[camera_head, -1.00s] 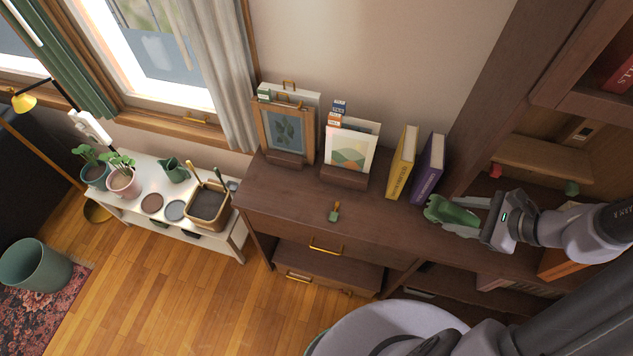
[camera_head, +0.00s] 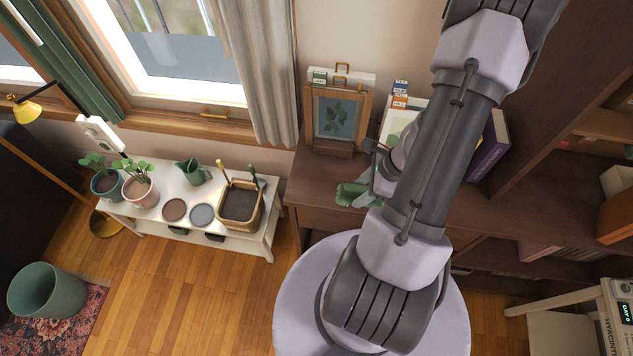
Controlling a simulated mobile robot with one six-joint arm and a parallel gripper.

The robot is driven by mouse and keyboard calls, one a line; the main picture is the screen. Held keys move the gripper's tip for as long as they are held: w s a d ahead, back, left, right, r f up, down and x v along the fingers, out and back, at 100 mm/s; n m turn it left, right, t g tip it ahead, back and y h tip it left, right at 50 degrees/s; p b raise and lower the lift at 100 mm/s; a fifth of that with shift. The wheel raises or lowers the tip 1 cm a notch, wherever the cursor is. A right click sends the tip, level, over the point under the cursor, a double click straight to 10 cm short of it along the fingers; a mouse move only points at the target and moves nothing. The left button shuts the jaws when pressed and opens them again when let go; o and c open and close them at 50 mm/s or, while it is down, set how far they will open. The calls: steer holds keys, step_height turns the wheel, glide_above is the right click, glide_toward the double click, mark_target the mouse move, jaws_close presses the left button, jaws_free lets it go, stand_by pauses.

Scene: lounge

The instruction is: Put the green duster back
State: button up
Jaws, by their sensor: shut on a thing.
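The green duster (camera_head: 352,194) is in my gripper (camera_head: 371,188), its soft green body sticking out to the left of the fingers. It is held over the front left part of the dark wooden cabinet (camera_head: 313,191), below the framed leaf picture. My gripper is shut on it. My arm crosses the view and hides part of the gripper and much of the cabinet top. I cannot tell the gap between the duster and the cabinet top.
A framed leaf picture (camera_head: 336,118) and purple book (camera_head: 489,146) stand on the cabinet. Left is a white bench (camera_head: 150,212) with potted plants, a green jug (camera_head: 193,172) and a wooden caddy (camera_head: 241,204). A green bin (camera_head: 47,292) stands on the rug. Floor before the bench is clear.

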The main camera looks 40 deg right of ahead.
steer(key=w, duration=0.3)
steer(key=w+a, duration=0.1)
steer(key=w, duration=0.2)
steer(key=w+a+f, duration=0.1)
steer(key=w, duration=0.2)
steer(key=shift+a, duration=0.15)
steer(key=f+b, duration=0.1)
steer(key=f, duration=0.1)
steer(key=f+b, duration=0.1)
steer(key=shift+w+f, duration=0.2)
steer(key=shift+f, duration=0.2)
steer(key=shift+r, duration=0.2)
steer(key=shift+c, duration=0.5)
steer(key=shift+f, duration=0.2)
steer(key=o, duration=1.3)
steer(key=shift+r, duration=0.1)
